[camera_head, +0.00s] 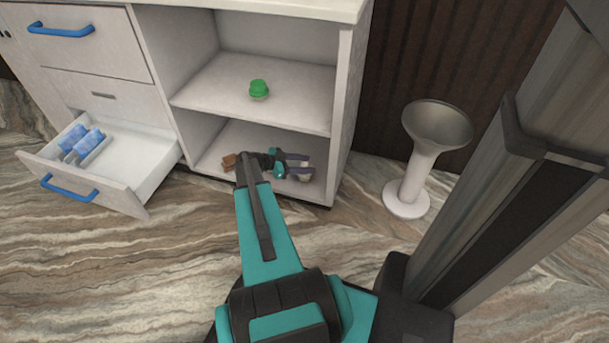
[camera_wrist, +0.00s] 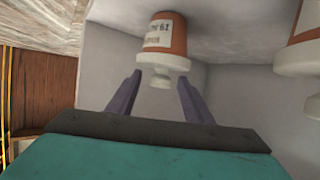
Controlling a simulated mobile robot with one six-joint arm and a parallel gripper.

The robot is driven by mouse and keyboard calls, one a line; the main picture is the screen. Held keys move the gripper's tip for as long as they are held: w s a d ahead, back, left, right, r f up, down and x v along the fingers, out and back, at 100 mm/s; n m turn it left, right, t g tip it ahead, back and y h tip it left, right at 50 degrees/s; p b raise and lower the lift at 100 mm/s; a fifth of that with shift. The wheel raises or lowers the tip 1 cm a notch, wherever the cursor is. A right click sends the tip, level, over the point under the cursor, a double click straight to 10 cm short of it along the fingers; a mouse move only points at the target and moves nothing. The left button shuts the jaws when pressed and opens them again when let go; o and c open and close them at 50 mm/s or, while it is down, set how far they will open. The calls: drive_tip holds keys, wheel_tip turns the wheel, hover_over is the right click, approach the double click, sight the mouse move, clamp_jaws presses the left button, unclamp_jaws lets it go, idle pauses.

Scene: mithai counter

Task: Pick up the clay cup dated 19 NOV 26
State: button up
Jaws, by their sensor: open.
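In the wrist view, an orange-brown clay cup (camera_wrist: 164,42) with a white label and a pale knobbed lid appears upside down, standing on a pale shelf surface. Its label print is small and inverted; I cannot read the full date. My gripper (camera_wrist: 160,82) is open, its two purple fingers on either side of the lid's knob in the picture; I cannot tell if they touch it. In the head view, my gripper (camera_head: 309,164) reaches sideways into the lower shelf, where a pale lid (camera_head: 304,175) shows beside the fingers.
A second clay cup (camera_wrist: 312,22) is partly cut off at the wrist view's right. A green-lidded cup (camera_head: 258,91) stands on the upper shelf. A brown object (camera_head: 229,161) lies near my wrist. An open drawer (camera_head: 150,170) juts out left; a pedestal bowl (camera_head: 438,124) stands right.

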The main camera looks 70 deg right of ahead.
clamp_jaws()
idle(0.4)
drive_tip(key=shift+r+p, duration=0.4)
drive_tip(key=shift+r, duration=0.45)
wheel_tip(320, 180, up, 2)
drive_tip(key=shift+r+p, duration=0.25)
drive_tip(key=shift+p, duration=0.3)
drive_tip(key=w+a+p, duration=0.3)
drive_tip(key=w+a, duration=0.1)
drive_tip(key=a, duration=1.1)
drive_tip(key=shift+a+r, duration=0.25)
drive_tip(key=shift+r, duration=0.15)
